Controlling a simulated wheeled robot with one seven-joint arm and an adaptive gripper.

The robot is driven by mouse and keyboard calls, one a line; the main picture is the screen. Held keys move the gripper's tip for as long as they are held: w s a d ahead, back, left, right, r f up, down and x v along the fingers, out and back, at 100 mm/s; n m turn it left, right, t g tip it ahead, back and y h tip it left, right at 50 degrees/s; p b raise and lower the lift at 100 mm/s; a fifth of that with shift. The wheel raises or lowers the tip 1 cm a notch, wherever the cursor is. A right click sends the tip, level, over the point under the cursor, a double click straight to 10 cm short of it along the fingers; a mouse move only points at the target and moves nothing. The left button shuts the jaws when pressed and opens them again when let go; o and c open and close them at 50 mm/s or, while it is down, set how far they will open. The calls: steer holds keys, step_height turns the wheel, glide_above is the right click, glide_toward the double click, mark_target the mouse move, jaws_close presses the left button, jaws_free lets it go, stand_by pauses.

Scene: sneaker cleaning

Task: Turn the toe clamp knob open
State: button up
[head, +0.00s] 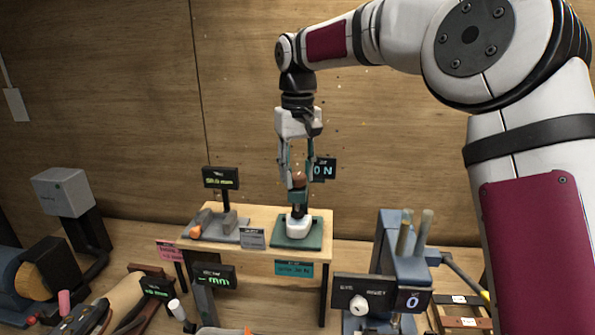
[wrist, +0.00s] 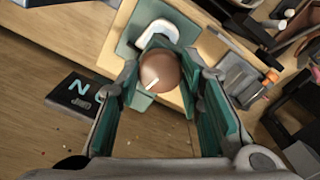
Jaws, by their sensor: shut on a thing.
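My gripper (head: 298,184) points straight down over the teal plate (head: 312,241) on the wooden bench. Its fingers are shut on a round brown knob (wrist: 160,70) with a short white line on its top. In the head view the brown knob (head: 299,178) tops a dark upright part, with a white rounded piece (head: 298,226) at its foot. The white piece (wrist: 158,32) also shows in the wrist view, beyond the knob. A dark display (head: 323,169) reading "0 N" stands behind the fingers, partly hidden. I cannot tell from the labels which clamp is which.
A grey fixture (head: 222,226) with an orange knob (head: 195,231) stands left on the same bench (head: 259,212), under a lit display (head: 220,177). A blue-grey machine with upright handles (head: 402,252) stands front right. Tools crowd the lower left.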

mark_target(297, 175)
steer(key=shift+n+b, duration=0.65)
steer(key=shift+n, duration=0.85)
steer(key=o, duration=1.2)
steer(key=shift+c, duration=0.2)
steer(key=shift+r, duration=0.15)
step_height(297, 175, up, 12)
